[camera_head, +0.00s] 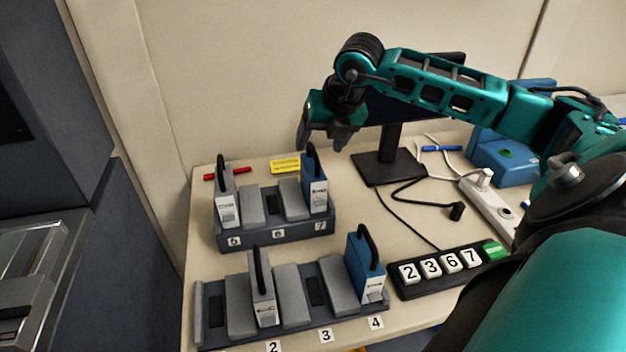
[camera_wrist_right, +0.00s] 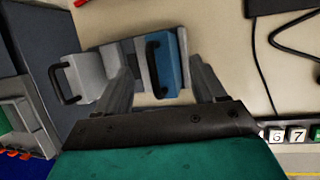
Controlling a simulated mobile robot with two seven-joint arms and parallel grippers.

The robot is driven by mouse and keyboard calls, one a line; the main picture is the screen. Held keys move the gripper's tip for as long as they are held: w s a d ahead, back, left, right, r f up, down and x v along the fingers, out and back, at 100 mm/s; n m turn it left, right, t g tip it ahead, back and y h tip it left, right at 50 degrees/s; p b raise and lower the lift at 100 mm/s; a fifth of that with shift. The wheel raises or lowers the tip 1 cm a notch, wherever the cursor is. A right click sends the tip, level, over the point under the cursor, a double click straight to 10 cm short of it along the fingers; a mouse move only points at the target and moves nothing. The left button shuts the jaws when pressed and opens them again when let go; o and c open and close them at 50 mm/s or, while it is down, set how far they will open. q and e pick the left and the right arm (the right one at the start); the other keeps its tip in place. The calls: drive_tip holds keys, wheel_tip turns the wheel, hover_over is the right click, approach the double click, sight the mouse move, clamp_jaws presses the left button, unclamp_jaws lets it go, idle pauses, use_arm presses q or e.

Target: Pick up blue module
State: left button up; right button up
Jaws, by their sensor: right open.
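A blue module (camera_head: 315,188) with a black handle stands upright in slot 7 of the rear rack (camera_head: 282,234). A second blue module (camera_head: 367,270) stands by label 4 in the front rack (camera_head: 212,330). My right gripper (camera_head: 322,138) is open and empty, above and close to the slot 7 module's handle. In the right wrist view, the fingers (camera_wrist_right: 163,72) appear on either side of a blue module (camera_wrist_right: 172,58), with a grey module (camera_wrist_right: 88,72) to the left. I cannot tell the exact height gap. My left gripper is not in view.
Grey modules stand at slot 5 (camera_head: 228,208) and by label 2 (camera_head: 264,300). A monitor stand (camera_head: 388,168), cables, a power strip (camera_head: 487,208) and a number strip (camera_head: 405,292) lie to the right. A yellow block (camera_head: 285,166) and red marker (camera_head: 228,173) lie behind the rear rack.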

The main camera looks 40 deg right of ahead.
sight(311, 160)
drive_tip(key=x, duration=0.5)
drive_tip(key=shift+a+f, duration=0.1)
drive_tip(key=shift+f, duration=0.05)
drive_tip(key=c, duration=1.3)
